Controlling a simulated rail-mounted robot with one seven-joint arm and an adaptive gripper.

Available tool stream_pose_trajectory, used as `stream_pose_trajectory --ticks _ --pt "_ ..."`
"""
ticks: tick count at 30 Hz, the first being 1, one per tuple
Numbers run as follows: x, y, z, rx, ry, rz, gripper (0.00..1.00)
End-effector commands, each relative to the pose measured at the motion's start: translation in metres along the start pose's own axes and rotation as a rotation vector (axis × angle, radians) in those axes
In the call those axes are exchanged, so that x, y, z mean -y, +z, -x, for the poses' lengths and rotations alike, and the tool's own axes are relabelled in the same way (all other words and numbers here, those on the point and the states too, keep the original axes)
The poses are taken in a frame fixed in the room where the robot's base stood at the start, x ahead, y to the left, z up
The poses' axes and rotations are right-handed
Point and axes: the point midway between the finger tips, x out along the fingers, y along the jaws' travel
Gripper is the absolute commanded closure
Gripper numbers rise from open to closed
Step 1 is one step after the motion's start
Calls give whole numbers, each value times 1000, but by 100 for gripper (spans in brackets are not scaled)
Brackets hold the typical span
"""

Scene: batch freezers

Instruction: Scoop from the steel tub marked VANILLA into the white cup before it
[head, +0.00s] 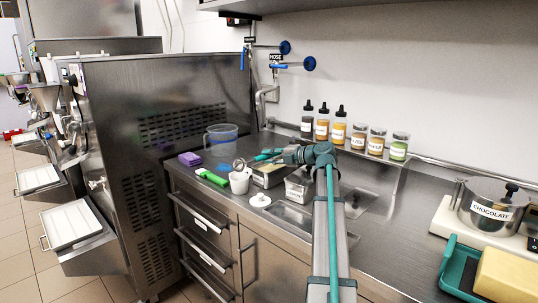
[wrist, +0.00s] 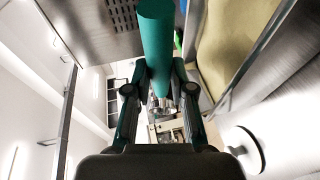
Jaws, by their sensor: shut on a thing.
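My gripper (head: 279,154) is shut on the teal handle (head: 266,155) of a scoop. In the wrist view the handle (wrist: 156,35) stands between my gripper's fingers (wrist: 158,82). The scoop's metal head (head: 239,164) is over or just behind the white cup (head: 239,184); I cannot tell whether it touches the rim. The cup stands upright on the steel counter, its contents hidden. A steel tub with pale yellow contents (head: 269,177) sits right of the cup, below my gripper. A second small tub (head: 298,188) is beside it. I cannot read a VANILLA label.
A white lid (head: 260,200) lies before the cup. A green-handled tool (head: 212,177), purple sponge (head: 190,158) and clear jug (head: 220,140) are to the left. Several bottles and jars line the wall. A pot marked CHOCOLATE (head: 491,207) stands at right. The freezer (head: 150,130) bounds the left.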

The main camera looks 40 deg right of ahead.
Motion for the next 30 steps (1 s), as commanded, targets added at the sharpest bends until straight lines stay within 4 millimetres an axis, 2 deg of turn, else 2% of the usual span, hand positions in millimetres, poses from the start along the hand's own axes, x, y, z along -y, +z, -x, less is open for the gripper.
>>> stream_pose_trajectory --ticks 1,30 --pt "-7 -1 1 -1 -11 -4 100" --pt "-15 0 -1 0 -267 -75 100"
